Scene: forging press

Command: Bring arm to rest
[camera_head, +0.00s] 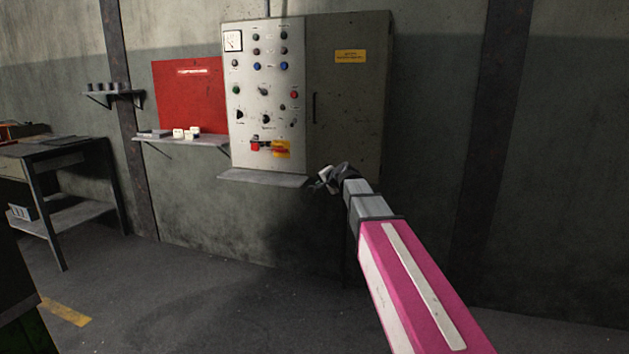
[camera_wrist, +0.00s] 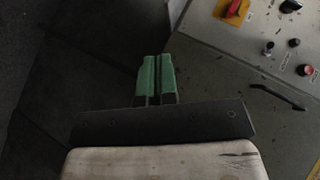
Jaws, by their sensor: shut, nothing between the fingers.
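My gripper (camera_head: 325,177) is at the end of my outstretched arm, in front of the lower right part of the control cabinet (camera_head: 346,110) in the head view. In the wrist view its two green fingers (camera_wrist: 156,78) lie side by side, shut with nothing between them. The fingers point past the cabinet's edge towards a dark area. In the wrist view the cabinet's panel (camera_wrist: 225,60) is tilted at the right, with knobs and a red-and-yellow switch (camera_wrist: 233,10). Whether the gripper touches the cabinet's ledge (camera_head: 262,179) cannot be told; it looks apart.
A wall shelf (camera_head: 185,140) with small white items and a red board (camera_head: 185,90) are left of the cabinet. A workbench (camera_head: 60,160) stands at the far left. The floor (camera_head: 200,300) ahead and the wall (camera_head: 570,150) at the right are clear.

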